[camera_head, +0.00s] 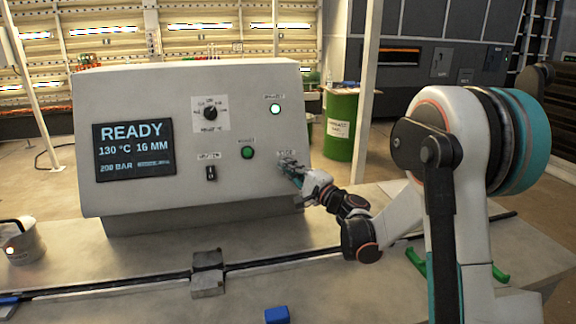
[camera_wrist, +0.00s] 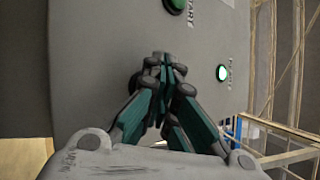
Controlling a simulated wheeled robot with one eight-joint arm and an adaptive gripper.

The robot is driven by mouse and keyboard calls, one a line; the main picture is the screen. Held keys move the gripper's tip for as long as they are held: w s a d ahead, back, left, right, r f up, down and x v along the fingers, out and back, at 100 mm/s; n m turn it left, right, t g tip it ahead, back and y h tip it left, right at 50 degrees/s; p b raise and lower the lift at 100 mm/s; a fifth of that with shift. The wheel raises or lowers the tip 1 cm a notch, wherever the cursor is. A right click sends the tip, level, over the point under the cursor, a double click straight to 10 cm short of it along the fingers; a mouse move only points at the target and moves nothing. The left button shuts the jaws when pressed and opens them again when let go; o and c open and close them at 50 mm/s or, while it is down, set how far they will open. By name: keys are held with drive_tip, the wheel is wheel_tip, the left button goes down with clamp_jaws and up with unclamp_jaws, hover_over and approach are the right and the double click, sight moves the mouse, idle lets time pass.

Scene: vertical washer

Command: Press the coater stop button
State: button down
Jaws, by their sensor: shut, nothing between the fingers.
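The grey control console (camera_head: 240,95) stands on the bench. My gripper (camera_head: 288,165) is shut and empty, its fingertips at the right part of the console's face, below a small label. In the wrist view my gripper's fingertips (camera_wrist: 163,66) point at the panel. A dark round part (camera_wrist: 135,83) shows partly behind the fingers; it may be the stop button, which the gripper hides in the head view. Whether the fingertips touch it cannot be told. The green start button (camera_head: 247,153) is left of my gripper; it also shows in the wrist view (camera_wrist: 176,4).
A lit indicator (camera_head: 275,109), a black rotary knob (camera_head: 210,113), a black switch (camera_head: 211,173) and a READY screen (camera_head: 134,150) are on the console. A blue block (camera_head: 277,314) and a rail with a grey block (camera_head: 207,272) lie in front. A green barrel (camera_head: 340,125) stands behind.

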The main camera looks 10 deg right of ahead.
drive_tip(key=shift+s+r, duration=0.35)
drive_tip(key=shift+s, duration=0.45)
drive_tip(key=shift+s+r+p, duration=0.2)
drive_tip(key=shift+s+r, duration=0.2)
drive_tip(key=shift+s, duration=0.35)
drive_tip(key=shift+s+r+p, duration=0.25)
drive_tip(key=shift+s+r, duration=0.1)
drive_tip(key=shift+s, duration=0.4)
drive_tip(key=shift+s+r+p, duration=0.2)
drive_tip(key=shift+s+r, duration=0.2)
drive_tip(key=shift+s, duration=0.35)
